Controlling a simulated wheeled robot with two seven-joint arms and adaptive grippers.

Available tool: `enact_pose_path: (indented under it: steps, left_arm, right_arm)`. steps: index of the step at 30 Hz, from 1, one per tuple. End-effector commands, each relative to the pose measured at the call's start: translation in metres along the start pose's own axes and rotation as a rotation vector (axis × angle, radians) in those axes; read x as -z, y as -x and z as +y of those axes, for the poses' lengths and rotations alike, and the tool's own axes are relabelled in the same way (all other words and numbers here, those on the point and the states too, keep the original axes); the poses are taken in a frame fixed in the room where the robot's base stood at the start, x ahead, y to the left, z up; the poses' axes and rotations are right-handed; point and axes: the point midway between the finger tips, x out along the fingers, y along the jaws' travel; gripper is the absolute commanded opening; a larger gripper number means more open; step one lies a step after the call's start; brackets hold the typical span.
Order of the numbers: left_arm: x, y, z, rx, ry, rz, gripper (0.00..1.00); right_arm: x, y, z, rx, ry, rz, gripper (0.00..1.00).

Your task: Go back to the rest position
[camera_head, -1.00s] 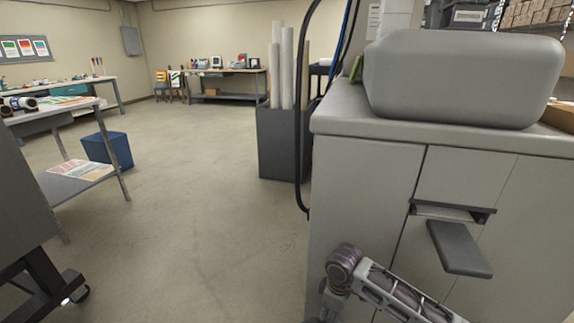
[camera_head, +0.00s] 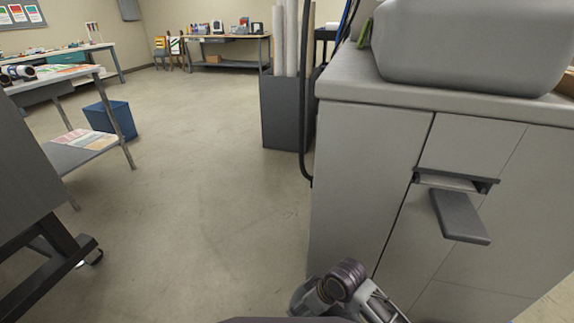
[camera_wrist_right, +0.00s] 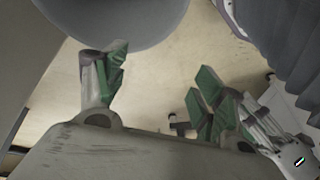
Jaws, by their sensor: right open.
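My right gripper (camera_wrist_right: 160,88) shows in the right wrist view with its two green-padded fingers spread apart and nothing between them. Pale floor lies behind the fingers. In the head view a part of my right arm shows at the bottom, in front of the grey cabinet (camera_head: 360,190), and its gripper is out of sight there. My left gripper is in neither view.
The cabinet carries a large grey rounded machine (camera_head: 470,45) and has a small tray (camera_head: 460,217) jutting from its front. A dark bin of rolls (camera_head: 283,115) stands behind. A shelf table (camera_head: 70,155) and blue bin (camera_head: 110,120) are left. Open floor (camera_head: 210,190) lies between.

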Motion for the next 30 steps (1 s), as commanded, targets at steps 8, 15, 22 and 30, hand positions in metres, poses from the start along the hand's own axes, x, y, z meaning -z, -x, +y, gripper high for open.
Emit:
enact_pose_path:
  steps: [8,15,22,30]
  left_arm:
    - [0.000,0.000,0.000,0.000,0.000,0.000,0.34]
    - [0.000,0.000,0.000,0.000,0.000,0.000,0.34]
    - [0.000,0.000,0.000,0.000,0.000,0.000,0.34]
    - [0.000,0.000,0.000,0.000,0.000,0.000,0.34]
  right_arm:
    - [-0.014,-0.002,-0.013,-0.005,-0.112,0.073,0.69]
    - [-0.032,0.001,-0.015,-0.029,-0.216,0.122,0.69]
    - [-0.055,0.004,-0.013,-0.067,-0.319,0.155,0.69]
    - [-0.089,0.011,-0.006,-0.127,-0.430,0.173,0.69]
